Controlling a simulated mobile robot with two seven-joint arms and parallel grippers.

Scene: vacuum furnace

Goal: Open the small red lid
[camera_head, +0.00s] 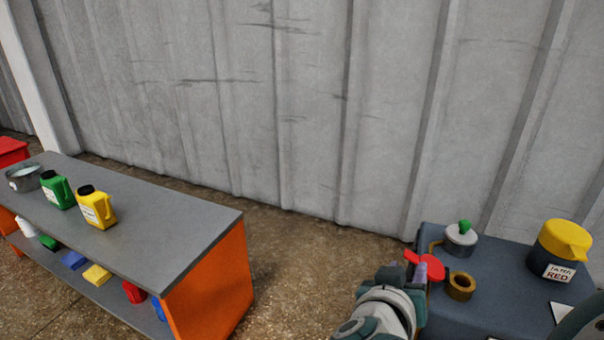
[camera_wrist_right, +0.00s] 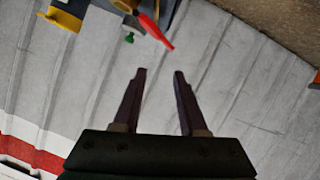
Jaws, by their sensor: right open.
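The small red lid (camera_head: 429,266) stands tilted up beside an open brass-coloured ring (camera_head: 461,286) on the blue-grey bench. My right gripper (camera_head: 406,271) is beside the lid at the bench's left edge, and the lid partly overlaps a finger in the head view. In the right wrist view, the fingers of my right gripper (camera_wrist_right: 160,76) are apart with nothing between them. The red lid (camera_wrist_right: 155,30) shows there beyond the fingertips, apart from them in the picture. Whether a finger touches the lid is unclear. My left gripper is not in view.
Behind the ring is a grey lid with a green knob (camera_head: 461,235). A yellow-topped container (camera_head: 562,247) with a label stands at the right of the bench (camera_head: 500,318). An orange-sided shelf (camera_head: 214,280) with bottles stands left. A grey corrugated wall (camera_head: 310,100) closes the back.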

